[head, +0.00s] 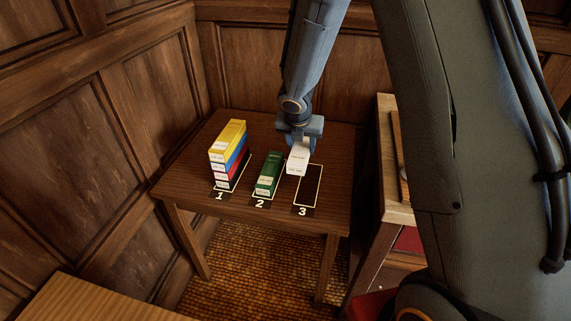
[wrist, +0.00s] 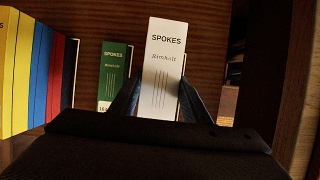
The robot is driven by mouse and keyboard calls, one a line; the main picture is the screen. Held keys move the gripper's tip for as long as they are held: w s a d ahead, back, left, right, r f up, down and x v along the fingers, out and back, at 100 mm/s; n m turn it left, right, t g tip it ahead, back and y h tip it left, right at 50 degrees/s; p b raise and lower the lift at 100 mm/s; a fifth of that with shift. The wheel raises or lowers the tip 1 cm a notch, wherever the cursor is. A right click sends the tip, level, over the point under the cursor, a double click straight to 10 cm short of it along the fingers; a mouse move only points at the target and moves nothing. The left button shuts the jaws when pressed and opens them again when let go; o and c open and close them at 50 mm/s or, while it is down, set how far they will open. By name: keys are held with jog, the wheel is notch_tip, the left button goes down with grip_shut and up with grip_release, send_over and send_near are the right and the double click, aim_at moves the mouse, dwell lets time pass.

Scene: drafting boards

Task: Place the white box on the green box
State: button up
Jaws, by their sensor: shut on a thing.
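The white box (head: 298,160) is held in my gripper (head: 300,140), above the table between spots 2 and 3. In the wrist view the white box (wrist: 163,70) stands between the two fingers (wrist: 158,98), with "SPOKES" on its face.
A stack of boxes (head: 229,150), yellow on top with blue, red and dark ones below, stands on spot 1. Spot 3 (head: 308,186) is an empty outlined rectangle on the wooden table (head: 185,178). A cabinet (head: 396,208) stands right of the table.

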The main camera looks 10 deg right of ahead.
notch_tip(320, 180, up, 3)
jog(key=b, duration=0.1)
send_over(272, 165)
jog(key=s, duration=0.2)
jog(key=f, duration=0.6)
jog(key=a+f, duration=0.1)
jog(key=f, duration=0.3)
jog(key=shift+w, duration=0.25)
jog(key=shift+f, duration=0.1)
jog(key=o, duration=1.2)
jog(key=shift+d+f, duration=0.1)
